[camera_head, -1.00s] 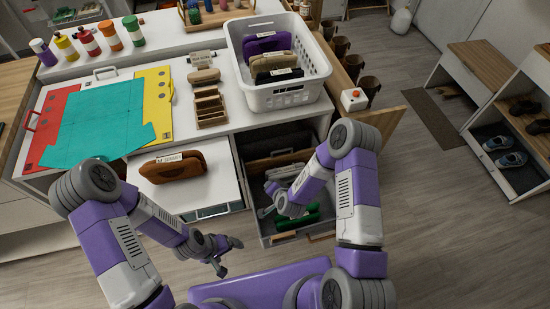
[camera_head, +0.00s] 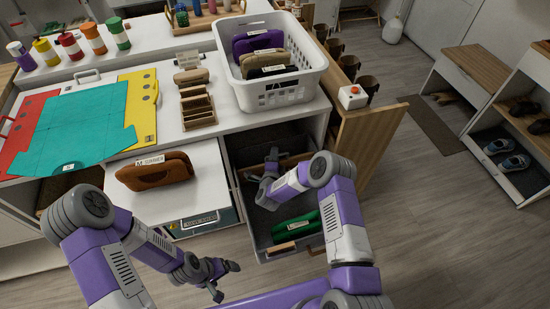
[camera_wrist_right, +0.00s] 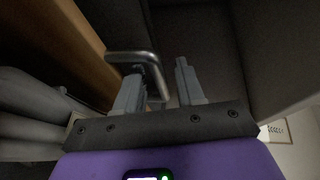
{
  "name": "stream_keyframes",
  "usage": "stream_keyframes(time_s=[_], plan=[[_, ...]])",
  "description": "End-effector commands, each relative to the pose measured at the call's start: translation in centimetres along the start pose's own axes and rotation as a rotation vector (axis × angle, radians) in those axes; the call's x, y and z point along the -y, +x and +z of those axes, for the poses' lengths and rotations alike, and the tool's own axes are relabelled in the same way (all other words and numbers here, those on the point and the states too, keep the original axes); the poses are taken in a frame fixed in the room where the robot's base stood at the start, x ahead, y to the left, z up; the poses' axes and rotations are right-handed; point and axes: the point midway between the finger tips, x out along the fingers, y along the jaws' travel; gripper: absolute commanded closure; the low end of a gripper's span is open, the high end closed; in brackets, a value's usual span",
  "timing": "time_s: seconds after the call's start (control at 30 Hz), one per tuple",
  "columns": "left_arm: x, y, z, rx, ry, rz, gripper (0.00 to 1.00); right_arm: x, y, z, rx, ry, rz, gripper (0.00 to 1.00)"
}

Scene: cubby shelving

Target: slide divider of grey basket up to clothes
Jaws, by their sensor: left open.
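The grey basket (camera_head: 246,207) is pulled out below the white counter. A wooden divider (camera_head: 297,159) stands across its rear part. Green clothes (camera_head: 296,228) with a white label lie near its front, apart from the divider. My right gripper (camera_head: 271,166) is inside the basket at the divider. In the right wrist view, its fingers (camera_wrist_right: 160,82) are apart, with the end of the divider's metal handle (camera_wrist_right: 150,60) between them; it does not look clamped. The divider's wood (camera_wrist_right: 75,40) shows at left there. My left gripper (camera_head: 228,280) is open and empty in front of the counter.
A brown case (camera_head: 154,172) sits on a white pulled-out surface left of the basket. A white basket (camera_head: 270,95) with pouches stands on the counter above. A wooden door panel (camera_head: 368,138) stands open to the right. My right forearm spans the basket's right side.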

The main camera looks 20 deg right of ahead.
Motion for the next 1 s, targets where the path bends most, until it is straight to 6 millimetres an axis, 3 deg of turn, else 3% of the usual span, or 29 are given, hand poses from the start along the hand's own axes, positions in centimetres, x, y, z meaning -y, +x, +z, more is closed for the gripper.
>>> stream_keyframes(time_s=[0.37, 0.6, 0.63, 1.0], plan=[[0.08, 0.22, 0.00, 0.000, 0.000, 0.000, 0.11, 0.04, 0.77, -0.02, 0.001, -0.001, 0.001, 0.62], [0.08, 0.23, 0.00, 0.000, 0.000, 0.000, 0.11, 0.03, 0.76, -0.01, 0.001, -0.001, 0.001, 0.99], [0.09, 0.23, 0.00, 0.000, 0.000, 0.000, 0.11, 0.04, 0.76, -0.01, 0.001, -0.001, 0.001, 1.00], [-0.04, -0.10, 0.01, 0.000, 0.000, 0.000, 0.11, -0.05, 0.19, -0.21, 0.002, -0.002, 0.002, 1.00]])
